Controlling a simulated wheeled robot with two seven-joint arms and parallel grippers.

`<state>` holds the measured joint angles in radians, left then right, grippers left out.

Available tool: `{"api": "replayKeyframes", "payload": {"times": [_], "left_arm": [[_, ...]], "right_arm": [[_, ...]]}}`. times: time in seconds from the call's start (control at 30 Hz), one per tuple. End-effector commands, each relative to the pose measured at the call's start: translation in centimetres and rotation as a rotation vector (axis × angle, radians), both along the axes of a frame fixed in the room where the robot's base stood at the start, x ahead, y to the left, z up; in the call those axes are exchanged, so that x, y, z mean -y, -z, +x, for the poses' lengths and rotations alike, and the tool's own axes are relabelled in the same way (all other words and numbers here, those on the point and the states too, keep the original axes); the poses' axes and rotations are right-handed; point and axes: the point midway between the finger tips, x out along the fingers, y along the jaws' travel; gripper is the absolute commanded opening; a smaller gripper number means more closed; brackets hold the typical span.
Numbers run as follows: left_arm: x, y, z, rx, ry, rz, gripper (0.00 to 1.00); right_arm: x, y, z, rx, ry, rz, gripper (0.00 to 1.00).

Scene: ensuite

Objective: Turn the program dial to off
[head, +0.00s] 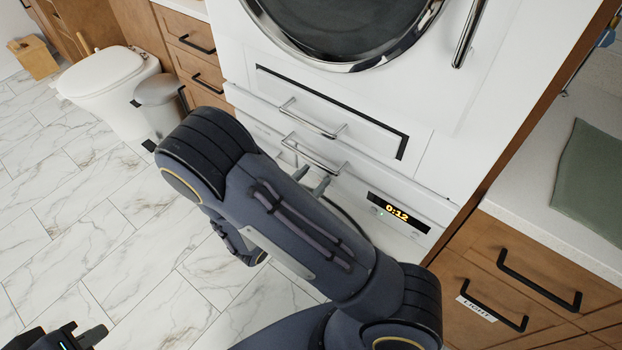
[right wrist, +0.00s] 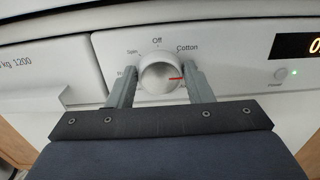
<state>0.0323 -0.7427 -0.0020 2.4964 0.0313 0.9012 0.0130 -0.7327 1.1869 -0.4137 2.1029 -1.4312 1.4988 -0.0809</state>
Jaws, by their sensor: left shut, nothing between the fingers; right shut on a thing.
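The program dial (right wrist: 160,77) is a round white knob on the white machine's control panel. Its red mark points right, just below the "Cotton" label, while "Off" is printed above the dial and "Spin" at its upper left. My right gripper (right wrist: 160,88) is shut on the dial, one finger on each side. In the head view the right gripper (head: 308,182) reaches the panel, and my arm hides the dial there. My left gripper (head: 92,336) is shut and empty at the lower left, over the floor, partly cut off by the frame.
The panel's display (head: 396,213) reads 0:12, with a green light below it. Bar handles (head: 312,152) stick out just above the panel. Wooden drawers (head: 500,285) stand at the right.

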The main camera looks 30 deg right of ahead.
Motion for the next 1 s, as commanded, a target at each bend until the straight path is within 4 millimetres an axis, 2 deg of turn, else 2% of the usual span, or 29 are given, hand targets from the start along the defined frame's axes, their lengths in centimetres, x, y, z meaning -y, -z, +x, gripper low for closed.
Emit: {"api": "replayKeyframes", "payload": {"times": [0.37, 1.0], "left_arm": [[0.0, -1.4, 0.0, 0.0, 0.0, 0.0, 0.0], [0.0, -6.0, 0.0, 0.0, 0.0, 0.0, 0.0]], "right_arm": [[0.0, -0.3, 0.0, -0.105, 0.0, -0.045, 0.23], [-0.1, -0.2, 0.3, -0.638, -0.001, -0.264, 0.23]]}}
